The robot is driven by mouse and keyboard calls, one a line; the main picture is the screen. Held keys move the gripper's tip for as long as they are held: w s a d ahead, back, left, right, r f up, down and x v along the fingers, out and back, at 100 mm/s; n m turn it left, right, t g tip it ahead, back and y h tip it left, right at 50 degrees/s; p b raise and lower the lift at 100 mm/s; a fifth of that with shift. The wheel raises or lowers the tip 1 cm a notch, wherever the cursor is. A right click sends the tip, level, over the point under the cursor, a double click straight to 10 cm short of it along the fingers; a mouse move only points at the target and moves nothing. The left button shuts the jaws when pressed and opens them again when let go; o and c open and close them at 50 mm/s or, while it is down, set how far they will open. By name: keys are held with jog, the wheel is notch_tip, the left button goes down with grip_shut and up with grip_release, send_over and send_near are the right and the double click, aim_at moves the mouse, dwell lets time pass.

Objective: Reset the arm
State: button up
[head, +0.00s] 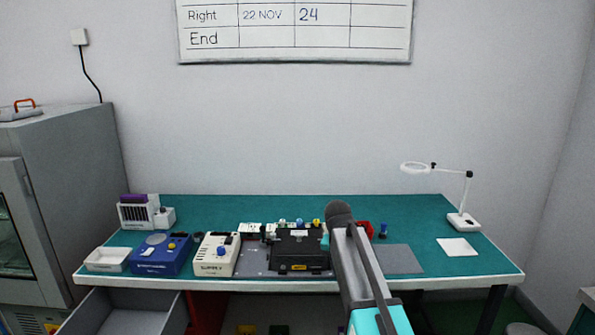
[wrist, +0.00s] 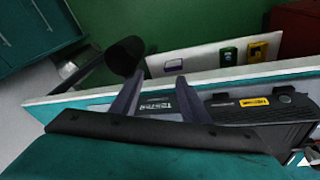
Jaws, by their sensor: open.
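My arm (head: 358,270) rises from the bottom of the head view, right of centre, and stands in front of the bench. I cannot make out the fingers in the head view. In the wrist view my gripper (wrist: 158,82) shows as two dark fingers spread apart with nothing held between them. Beyond the fingers is the white front edge of the bench (wrist: 70,97), seen tilted. The black fixture (wrist: 235,112) with a yellow label lies to the right of the fingers; whether they touch anything is hard to tell.
The green bench (head: 270,209) carries the black fixture (head: 301,248), a cream supply unit (head: 217,254), a blue device (head: 161,256), a white tray (head: 107,259) and a magnifier lamp (head: 462,219). An open drawer (head: 120,312) juts out at front left.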

jog(key=s+d+f+g, duration=0.1)
jog(key=s+f+g, duration=0.1)
jog(key=s+f, duration=0.6)
jog(key=s+d+f+g, duration=0.1)
jog(key=s+f, duration=0.4)
jog(key=f, duration=0.7)
jog(key=s+d+f+g, duration=0.1)
jog(key=s+f+g, duration=0.1)
jog(key=s+f, duration=0.6)
jog(key=s+f+n+g, duration=0.1)
jog(key=s+f, duration=0.5)
jog(key=s, duration=0.3)
jog(key=s+a+f+n+y, duration=0.1)
jog(key=s+f+n, duration=0.1)
jog(key=s+f, duration=0.4)
jog(key=s+a+f+n+g+y, duration=0.1)
jog(key=s+f, duration=0.5)
jog(key=s, duration=0.6)
jog(key=shift+s+a+n+g, duration=0.15)
jog(key=shift+s+n+g, duration=0.15)
jog(key=shift+s+n, duration=0.1)
